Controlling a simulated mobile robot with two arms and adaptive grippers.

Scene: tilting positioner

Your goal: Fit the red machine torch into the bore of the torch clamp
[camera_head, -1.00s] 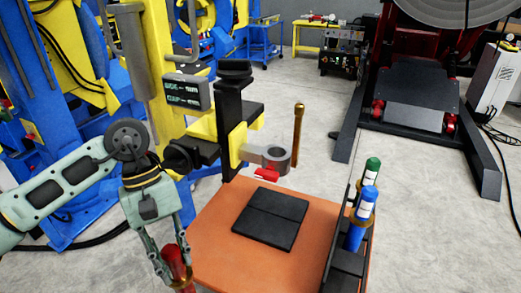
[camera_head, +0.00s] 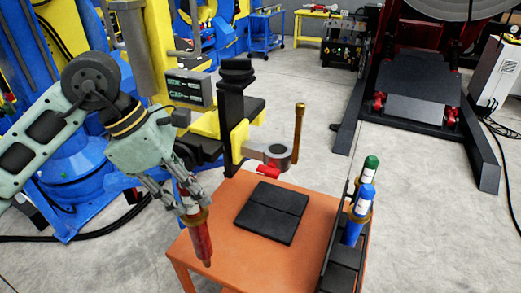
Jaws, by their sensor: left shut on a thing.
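The red machine torch (camera_head: 201,241) hangs nearly upright, tip down, over the left part of the orange table. My left gripper (camera_head: 192,208) is shut on its upper part, around a brass-coloured collar. The torch clamp (camera_head: 270,155) is a grey ring with an open bore, on a yellow and black bracket, with a red lever (camera_head: 267,171) at its front. The torch is to the left of the clamp and nearer to me, apart from it. My right gripper is not in view.
A black pad (camera_head: 272,212) lies on the orange table (camera_head: 225,245). A rack on the table's right edge holds a blue torch (camera_head: 358,214) and a green-topped one (camera_head: 369,169). A thin brass rod (camera_head: 299,133) stands just right of the clamp.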

